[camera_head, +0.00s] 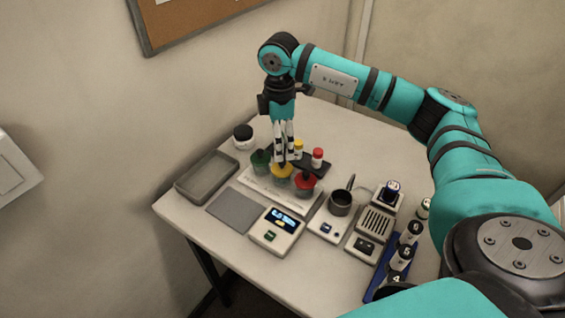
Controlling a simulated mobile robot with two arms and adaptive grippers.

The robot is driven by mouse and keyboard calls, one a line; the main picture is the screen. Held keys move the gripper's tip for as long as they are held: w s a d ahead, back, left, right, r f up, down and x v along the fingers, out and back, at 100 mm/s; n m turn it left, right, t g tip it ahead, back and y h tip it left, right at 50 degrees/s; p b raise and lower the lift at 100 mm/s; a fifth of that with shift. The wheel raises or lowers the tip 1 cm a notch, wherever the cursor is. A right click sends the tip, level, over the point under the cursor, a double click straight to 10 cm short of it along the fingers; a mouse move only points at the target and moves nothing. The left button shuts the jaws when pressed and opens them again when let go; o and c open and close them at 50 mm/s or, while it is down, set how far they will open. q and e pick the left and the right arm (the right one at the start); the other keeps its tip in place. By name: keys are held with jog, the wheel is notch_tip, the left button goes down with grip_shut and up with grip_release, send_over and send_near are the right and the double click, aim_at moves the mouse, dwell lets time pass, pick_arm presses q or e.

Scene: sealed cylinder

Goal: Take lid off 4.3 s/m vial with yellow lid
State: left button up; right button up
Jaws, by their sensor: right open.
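A vial with a yellow lid (281,172) stands in the middle of a white rack on the table, between a green-topped one (261,159) and a red-lidded one (305,181). Any 4.3 s/m label is too small to read. My right gripper (285,158) points straight down with its fingertips at or just above the yellow lid. It is open, and I cannot tell whether it touches the lid. The fingers hide part of the far side of the lid. My left gripper is not in view.
A dark holder behind carries small yellow-capped (298,148) and red-capped (317,156) tubes close to my fingers. A grey tray (207,177), grey mat (235,208) and lit scale (278,232) lie in front. A black cup (341,202) and numbered bottles (402,257) stand right.

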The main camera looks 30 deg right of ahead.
aim_at(282, 165)
notch_tip(282, 165, down, 3)
jog(key=shift+r+p, duration=0.1)
jog(key=shift+p, duration=0.2)
jog(key=shift+f, duration=0.2)
jog(key=f, duration=0.1)
jog(key=f+p, duration=0.1)
jog(key=f, duration=0.1)
jog(key=f+p, duration=0.1)
jog(key=shift+s+d+f, duration=0.15)
jog(key=shift+d+f, duration=0.05)
jog(key=shift+d, duration=0.05)
jog(key=shift+f, duration=0.25)
jog(key=shift+a, duration=0.1)
jog(key=shift+c, duration=0.6)
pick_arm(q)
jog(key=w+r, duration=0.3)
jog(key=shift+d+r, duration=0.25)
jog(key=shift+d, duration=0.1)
pick_arm(e)
jog(key=c, duration=0.8)
